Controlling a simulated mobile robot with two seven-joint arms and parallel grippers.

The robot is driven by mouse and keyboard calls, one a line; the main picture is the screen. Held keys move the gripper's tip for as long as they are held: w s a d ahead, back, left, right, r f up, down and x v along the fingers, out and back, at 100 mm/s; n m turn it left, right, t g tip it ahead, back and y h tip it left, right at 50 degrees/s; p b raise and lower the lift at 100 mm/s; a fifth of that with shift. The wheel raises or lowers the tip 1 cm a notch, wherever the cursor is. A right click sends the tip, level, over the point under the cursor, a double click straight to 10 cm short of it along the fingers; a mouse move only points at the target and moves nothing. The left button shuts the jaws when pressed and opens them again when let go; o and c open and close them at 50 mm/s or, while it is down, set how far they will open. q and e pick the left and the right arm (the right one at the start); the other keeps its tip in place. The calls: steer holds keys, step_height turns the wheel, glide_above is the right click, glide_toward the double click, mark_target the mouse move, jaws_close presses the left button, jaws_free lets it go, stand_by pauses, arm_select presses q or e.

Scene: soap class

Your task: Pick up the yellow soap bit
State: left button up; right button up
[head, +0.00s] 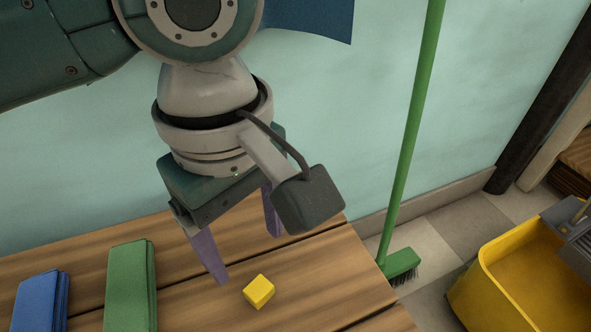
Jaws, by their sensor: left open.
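The yellow soap bit (259,291) is a small yellow cube lying on the wooden table (330,272), near its right end. My left gripper (248,255) hangs above the table with its purple fingers apart and nothing between them. One fingertip is just to the left of the soap bit in the picture, and the other is behind it. The soap bit is in full view, apart from the fingers. My right gripper does not show.
A folded green cloth (131,285) and a folded blue cloth (42,303) lie on the table at left. A green broom (405,150) leans beyond the table's right edge. A yellow mop bucket (520,280) stands on the tiled floor at right. The wall is behind the table.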

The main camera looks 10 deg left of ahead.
arm_select(q)
steer(key=f, duration=0.1)
steer(key=b, duration=0.3)
glide_above(258, 288)
step_height(258, 288, down, 4)
steer(key=shift+s+a+f, duration=0.1)
steer(key=shift+s+f, duration=0.05)
steer(key=shift+f, duration=0.1)
step_height(258, 288, down, 5)
steer(key=b, duration=0.5)
steer(key=shift+r, duration=0.1)
jaws_close()
